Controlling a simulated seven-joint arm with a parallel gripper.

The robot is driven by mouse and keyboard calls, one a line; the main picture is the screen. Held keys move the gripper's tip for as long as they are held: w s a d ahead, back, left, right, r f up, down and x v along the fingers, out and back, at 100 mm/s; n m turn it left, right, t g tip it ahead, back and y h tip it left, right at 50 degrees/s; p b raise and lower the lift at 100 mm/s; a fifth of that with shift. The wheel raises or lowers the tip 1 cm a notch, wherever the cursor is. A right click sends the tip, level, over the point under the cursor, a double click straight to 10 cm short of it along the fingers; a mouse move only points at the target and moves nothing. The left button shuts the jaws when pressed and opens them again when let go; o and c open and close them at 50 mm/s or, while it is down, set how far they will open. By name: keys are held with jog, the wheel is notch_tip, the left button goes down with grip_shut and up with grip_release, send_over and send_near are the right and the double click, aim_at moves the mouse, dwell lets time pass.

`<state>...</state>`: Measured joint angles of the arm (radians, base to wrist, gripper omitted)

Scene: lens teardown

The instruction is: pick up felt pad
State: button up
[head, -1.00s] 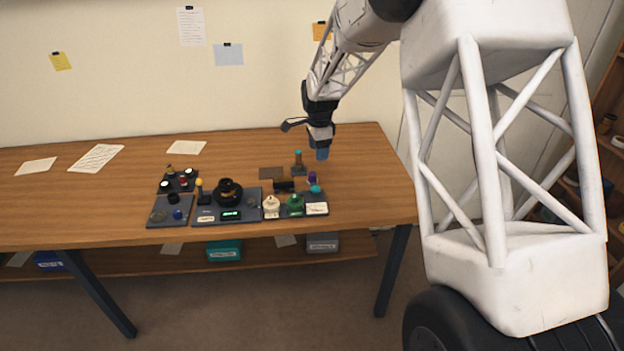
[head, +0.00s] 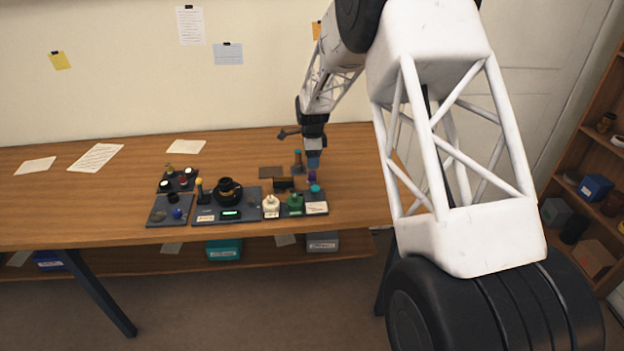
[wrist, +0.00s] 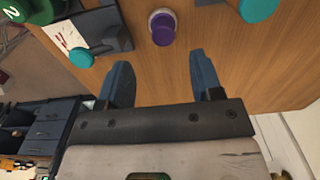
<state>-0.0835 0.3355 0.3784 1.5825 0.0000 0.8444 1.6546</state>
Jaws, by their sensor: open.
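No piece is labelled as the felt pad. A small purple-topped piece with a pale round base, which may be it, stands on the bare wood in the wrist view (wrist: 162,32); in the head view the purple piece (head: 312,177) is right of the trays. My gripper (head: 313,163) is above it in the head view. In the wrist view my gripper (wrist: 160,65) has two blue fingers, apart and empty, with the purple piece ahead of the gap and not between them. A flat brown rectangle (head: 271,172) lies farther left on the table.
A teal knob (head: 315,188) and a tray with a white card (head: 317,209) are in front. A green bottle (head: 295,202) and a black lens (head: 228,190) stand left. The right table end is clear.

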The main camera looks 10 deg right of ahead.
aim_at(312, 173)
jog(key=shift+f, duration=0.9)
jog(key=shift+w+f, duration=0.2)
jog(key=shift+f, duration=2.4)
jog(key=c, duration=1)
jog(key=shift+r, duration=0.1)
jog(key=shift+r, duration=4.9)
